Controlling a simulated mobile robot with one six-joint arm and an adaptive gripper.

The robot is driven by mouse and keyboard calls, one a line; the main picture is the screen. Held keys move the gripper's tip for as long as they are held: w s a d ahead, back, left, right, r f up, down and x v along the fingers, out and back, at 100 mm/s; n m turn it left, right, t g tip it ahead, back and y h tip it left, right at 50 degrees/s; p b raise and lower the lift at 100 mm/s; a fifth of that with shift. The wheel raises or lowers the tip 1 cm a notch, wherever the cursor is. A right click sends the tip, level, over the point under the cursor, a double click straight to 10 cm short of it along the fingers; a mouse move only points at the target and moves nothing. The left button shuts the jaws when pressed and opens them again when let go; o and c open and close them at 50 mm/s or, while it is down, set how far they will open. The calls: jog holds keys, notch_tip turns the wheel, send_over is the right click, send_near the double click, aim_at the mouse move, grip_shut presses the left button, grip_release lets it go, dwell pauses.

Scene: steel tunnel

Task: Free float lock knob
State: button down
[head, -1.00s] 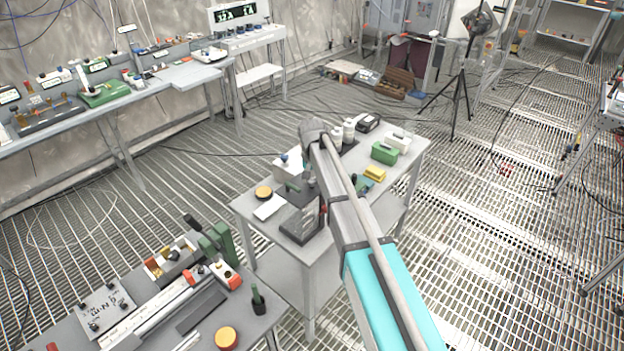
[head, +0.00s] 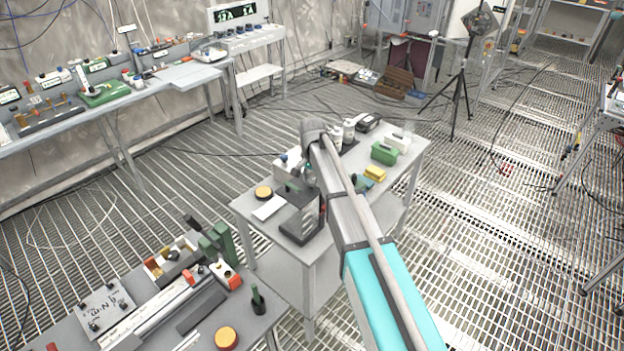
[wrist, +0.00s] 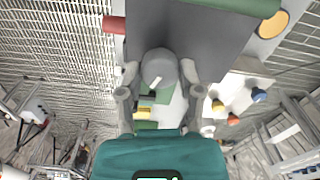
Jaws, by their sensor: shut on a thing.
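In the wrist view, a round grey knob (wrist: 160,66) with a short white pointer mark stands out from a dark grey panel (wrist: 190,28). My gripper (wrist: 160,82) has one finger on each side of the knob and is shut on it. The pointer slants up to the right in this view. In the head view, the dark grey unit (head: 300,222) stands on the middle table, and my own arm hides the knob and my fingers.
The middle table (head: 312,262) also holds an orange-yellow disc (head: 264,192), a white block (head: 269,208), a yellow block (head: 375,174), a green box (head: 384,153) and white bottles (head: 349,130). A second bench (head: 150,325) stands front left. Grated floor lies around.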

aim_at(312, 179)
jog(key=shift+c, duration=1.3)
grip_release()
jog(key=shift+n, duration=0.4)
jog(key=n, duration=0.3)
notch_tip(312, 179, up, 14)
jog(key=p, duration=1.4)
jog(key=shift+n, duration=0.3)
jog(key=shift+f, duration=0.1)
